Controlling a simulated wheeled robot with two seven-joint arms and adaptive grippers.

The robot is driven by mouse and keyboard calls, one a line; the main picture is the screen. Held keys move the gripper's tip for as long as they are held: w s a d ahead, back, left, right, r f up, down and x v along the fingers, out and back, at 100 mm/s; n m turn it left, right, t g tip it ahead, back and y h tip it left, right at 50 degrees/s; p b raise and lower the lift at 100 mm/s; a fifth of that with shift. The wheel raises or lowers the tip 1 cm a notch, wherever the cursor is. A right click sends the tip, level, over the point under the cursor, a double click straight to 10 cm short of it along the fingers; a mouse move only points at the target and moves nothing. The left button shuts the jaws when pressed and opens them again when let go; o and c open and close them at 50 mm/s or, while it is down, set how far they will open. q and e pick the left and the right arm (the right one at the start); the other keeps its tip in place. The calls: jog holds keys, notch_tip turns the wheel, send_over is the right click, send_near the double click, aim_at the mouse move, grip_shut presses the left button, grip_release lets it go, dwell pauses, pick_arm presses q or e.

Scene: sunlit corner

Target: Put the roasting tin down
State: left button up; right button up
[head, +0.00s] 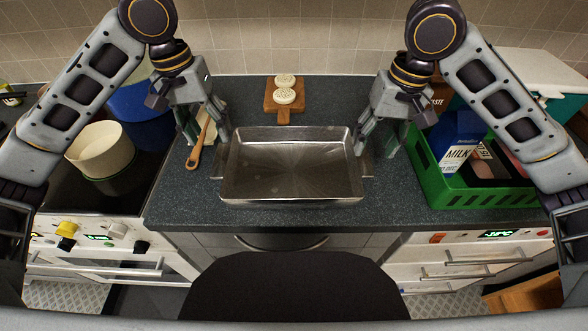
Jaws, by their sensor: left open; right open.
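The roasting tin (290,187) is a rectangular grey metal pan with a handle at each short end. It appears to rest level and empty on the dark speckled countertop (190,214), near the front edge. My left gripper (212,140) is open beside the tin's left end, close to its rear left corner. My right gripper (372,150) is open beside the tin's right end. Neither gripper visibly holds the tin. Whether the fingertips touch the handles is hard to tell.
A wooden board (284,110) with two round pale items lies behind the tin. A wooden spoon (199,148) lies to the left. A green crate (440,187) holding a milk carton (456,146) stands right. A cream pot (100,150) sits on the hob at left.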

jog(key=shift+r, duration=0.25)
pick_arm(q)
jog(key=shift+r, duration=0.15)
pick_arm(e)
jog(key=shift+r, duration=0.15)
dwell(0.4)
pick_arm(q)
notch_tip(320, 180, up, 21)
jog(key=p, duration=2.1)
pick_arm(e)
notch_tip(320, 180, up, 21)
pick_arm(q)
jog(key=shift+r+p, duration=0.4)
jog(key=shift+p, duration=0.15)
pick_arm(e)
jog(key=shift+r, duration=0.4)
